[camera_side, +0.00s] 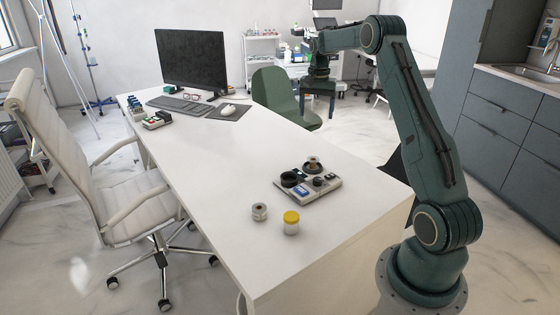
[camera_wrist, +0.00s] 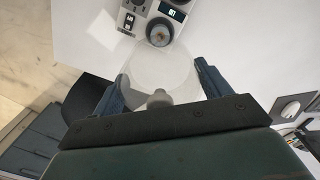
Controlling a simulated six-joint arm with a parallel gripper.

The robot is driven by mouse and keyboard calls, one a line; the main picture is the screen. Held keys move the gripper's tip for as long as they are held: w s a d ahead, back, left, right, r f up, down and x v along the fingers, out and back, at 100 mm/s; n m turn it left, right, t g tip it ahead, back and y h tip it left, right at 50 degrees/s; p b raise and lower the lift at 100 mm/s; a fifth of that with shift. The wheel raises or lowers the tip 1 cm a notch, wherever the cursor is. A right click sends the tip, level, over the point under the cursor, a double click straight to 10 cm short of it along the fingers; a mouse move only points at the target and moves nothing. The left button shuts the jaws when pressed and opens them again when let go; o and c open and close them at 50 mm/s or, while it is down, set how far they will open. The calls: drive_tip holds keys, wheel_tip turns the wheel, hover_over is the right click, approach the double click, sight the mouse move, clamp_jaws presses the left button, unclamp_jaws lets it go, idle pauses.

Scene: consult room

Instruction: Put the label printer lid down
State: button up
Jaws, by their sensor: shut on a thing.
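My gripper (camera_side: 318,98) hangs fingers-down beyond the far long edge of the white desk, high at the back in the side view. In the wrist view, my gripper (camera_wrist: 160,76) is shut on a clear round lid (camera_wrist: 150,60) with a grey knob (camera_wrist: 159,98), one finger on each side. I cannot make out the lid in the side view. A light grey device with a blue screen (camera_side: 307,187), which looks like the label printer, sits on the desk; it also shows at the top of the wrist view (camera_wrist: 137,6). A round brown-centred part (camera_wrist: 160,34) stands on it, seen partly through the lid.
A metal cylinder (camera_side: 259,211) and a yellow-capped jar (camera_side: 291,222) stand in front of the device. A monitor (camera_side: 190,60), keyboard (camera_side: 180,104) and small coloured items (camera_side: 157,120) are at the far end. The desk's middle is clear. A green chair (camera_side: 277,95) stands behind.

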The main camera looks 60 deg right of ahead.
drive_tip(key=shift+w+a, duration=0.2)
drive_tip(key=shift+w, duration=0.45)
drive_tip(key=n, duration=0.5)
hover_over(252, 178)
wheel_tip(252, 178, down, 3)
drive_tip(key=shift+f, duration=9.9)
drive_tip(key=shift+f, duration=0.1)
drive_tip(key=o, duration=1)
drive_tip(key=shift+c, duration=0.2)
